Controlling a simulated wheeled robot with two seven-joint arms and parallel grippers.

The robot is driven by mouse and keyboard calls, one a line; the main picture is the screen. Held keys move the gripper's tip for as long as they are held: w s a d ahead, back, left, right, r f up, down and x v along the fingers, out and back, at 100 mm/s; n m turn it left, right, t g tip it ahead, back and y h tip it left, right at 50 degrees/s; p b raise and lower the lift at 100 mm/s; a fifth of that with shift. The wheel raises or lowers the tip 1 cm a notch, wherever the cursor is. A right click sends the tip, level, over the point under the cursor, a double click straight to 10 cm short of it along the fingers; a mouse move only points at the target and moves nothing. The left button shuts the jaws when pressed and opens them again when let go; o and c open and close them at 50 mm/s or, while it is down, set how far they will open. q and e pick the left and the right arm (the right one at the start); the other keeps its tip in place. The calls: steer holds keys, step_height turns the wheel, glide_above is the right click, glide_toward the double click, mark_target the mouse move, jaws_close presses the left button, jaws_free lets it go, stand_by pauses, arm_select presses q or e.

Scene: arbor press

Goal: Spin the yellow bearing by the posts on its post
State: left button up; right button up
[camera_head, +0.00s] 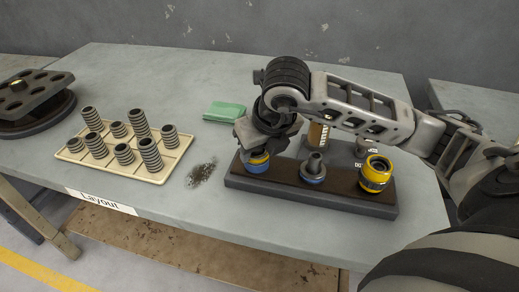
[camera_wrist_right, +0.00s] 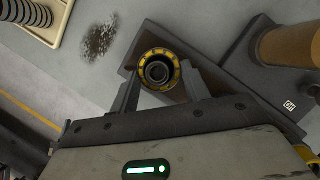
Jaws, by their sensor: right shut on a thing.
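My right gripper (camera_head: 254,146) reaches down over the left end of a dark block (camera_head: 340,203) that carries a row of posts. It is shut on a yellow bearing (camera_head: 256,163), which sits over a blue ring there and is mostly hidden by the gripper in the head view. In the right wrist view the bearing (camera_wrist_right: 159,70) shows from above as a yellow ring with a dark centre, one finger on each side. A second yellow bearing (camera_head: 377,173) sits on the right end of the block. The middle post (camera_head: 315,164) is bare grey above a blue ring. My left gripper is not in view.
A cream tray (camera_head: 150,177) with several ribbed grey cylinders stands at left. A brown cylinder (camera_head: 317,134) stands close behind the block. A round dark plate (camera_head: 30,98) is at far left.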

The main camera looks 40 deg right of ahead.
steer(key=n+b, duration=0.1)
steer(key=n, duration=0.1)
steer(key=n+y+b, duration=0.1)
steer(key=n, duration=0.1)
steer(key=shift+f+y+b, duration=0.2)
steer(key=shift+y+b, duration=0.1)
steer(key=shift+b, duration=0.05)
steer(key=shift+n+y+b, duration=0.3)
steer(key=shift+n+b, duration=0.1)
steer(key=shift+n, duration=0.9)
steer(key=o, duration=1.1)
steer(key=shift+o, duration=0.2)
